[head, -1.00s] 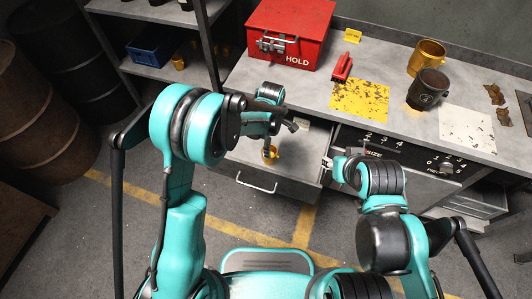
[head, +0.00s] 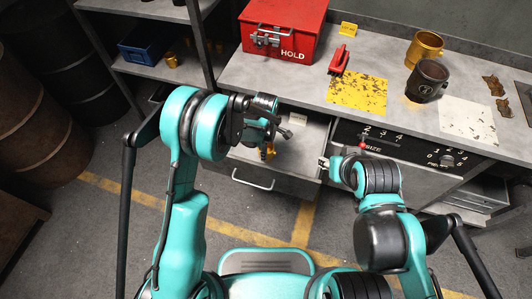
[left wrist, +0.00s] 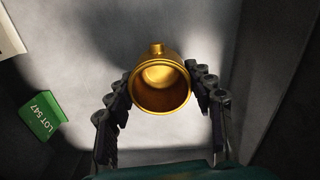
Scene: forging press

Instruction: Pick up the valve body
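The valve body looks to be the gold hollow piece with a short stub (left wrist: 160,88), in the open drawer (head: 312,135); its open bore faces the left wrist camera. In the head view only a bit of gold (head: 268,153) shows below my left gripper (head: 266,141); the arm hides the rest. In the left wrist view the fingers of my left gripper (left wrist: 160,75) stand on either side of the piece, their tips close to its walls. Contact is not clear. My right gripper (head: 323,162) is by the drawer's right side; its fingers are too small to read.
A green LOT 547 tag (left wrist: 42,116) lies left of the gold piece. On the bench stand a red HOLD box (head: 285,30), a gold cup (head: 425,48) and a dark, glowing cup (head: 427,82). A shelf with a blue bin (head: 147,47) stands at left.

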